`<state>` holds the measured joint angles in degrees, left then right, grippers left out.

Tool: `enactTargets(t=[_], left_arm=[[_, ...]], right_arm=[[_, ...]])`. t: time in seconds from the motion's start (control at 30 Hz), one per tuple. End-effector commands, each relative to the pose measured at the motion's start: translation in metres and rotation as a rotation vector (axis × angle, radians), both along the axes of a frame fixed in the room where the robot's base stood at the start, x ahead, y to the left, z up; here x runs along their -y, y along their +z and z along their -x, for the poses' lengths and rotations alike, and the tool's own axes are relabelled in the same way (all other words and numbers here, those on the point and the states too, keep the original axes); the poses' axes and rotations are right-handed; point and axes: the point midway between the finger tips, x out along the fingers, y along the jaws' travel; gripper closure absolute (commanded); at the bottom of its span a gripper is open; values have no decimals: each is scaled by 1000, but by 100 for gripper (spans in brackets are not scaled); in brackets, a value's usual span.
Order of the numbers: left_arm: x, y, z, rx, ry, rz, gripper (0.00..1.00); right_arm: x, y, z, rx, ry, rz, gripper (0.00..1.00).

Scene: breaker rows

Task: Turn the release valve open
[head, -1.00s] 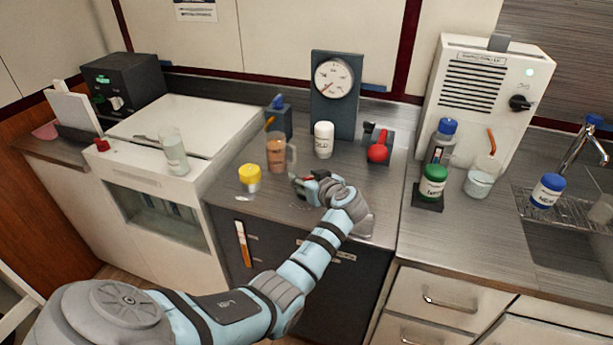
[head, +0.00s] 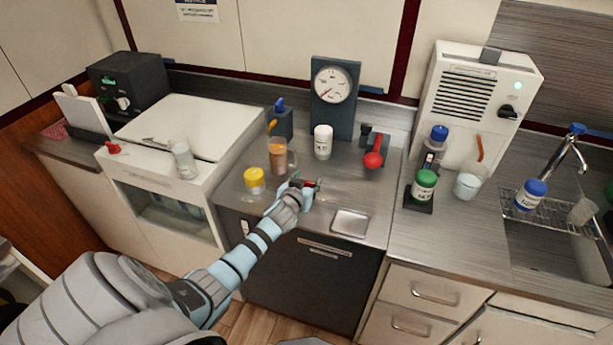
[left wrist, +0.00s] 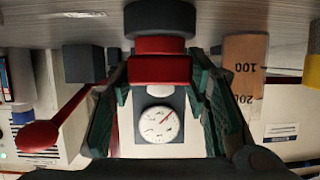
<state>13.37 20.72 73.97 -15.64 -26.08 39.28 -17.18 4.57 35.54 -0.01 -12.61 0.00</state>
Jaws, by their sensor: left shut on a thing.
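A red lever with a round end (head: 373,160) sits on a dark mount (head: 368,134), right of the gauge panel; it looks like the release valve. The lever shows large at the left of the upside-down left wrist view (left wrist: 40,135). My left gripper (head: 305,187) is low over the counter front, left of the lever and apart from it. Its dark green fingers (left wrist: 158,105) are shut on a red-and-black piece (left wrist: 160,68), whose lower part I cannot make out. The round gauge (head: 333,84) stands behind. My right gripper is not in view.
Near my left gripper stand a yellow-lidded jar (head: 254,180), an orange-filled beaker (head: 278,156) and a white bottle (head: 323,142). A metal tray (head: 350,222) lies at the counter front. A green-lidded bottle (head: 424,186) stands right. Bare counter lies between gripper and lever.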

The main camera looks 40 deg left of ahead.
Motion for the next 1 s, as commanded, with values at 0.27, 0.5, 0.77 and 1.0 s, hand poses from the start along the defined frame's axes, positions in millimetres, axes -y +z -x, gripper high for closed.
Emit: enactTargets(t=[0.27,0.5,0.77,1.0], left_arm=[[0,1,0,1,-56,0,85],[0,0,-1,2,-61,-1,85],[0,0,0,1,-60,-1,37],[0,0,0,1,-60,-1,37]], right_arm=[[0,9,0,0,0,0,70],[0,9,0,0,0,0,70],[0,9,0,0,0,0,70],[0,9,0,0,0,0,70]])
